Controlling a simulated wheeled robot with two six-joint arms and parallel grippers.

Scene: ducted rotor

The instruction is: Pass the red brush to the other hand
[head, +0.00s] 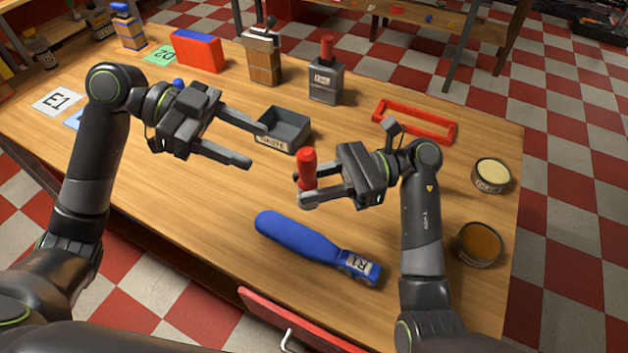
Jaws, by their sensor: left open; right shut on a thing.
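The red brush (307,165) is a short red-handled piece with a grey lower end, held upright above the middle of the table. My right gripper (303,187) is shut on the red brush, with the red handle standing up out of its fingers. My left gripper (255,145) is open and empty, to the left of the brush and apart from it, its fingers pointing toward the right. The brush's lower end is partly hidden by the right fingers.
A grey labelled tray (289,130) sits behind the grippers. A blue-handled tool (297,240) lies in front. A red frame (415,122) and two round tins (491,175) (479,245) lie at the right. A red-handled grey block (326,83) and boxes stand along the back.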

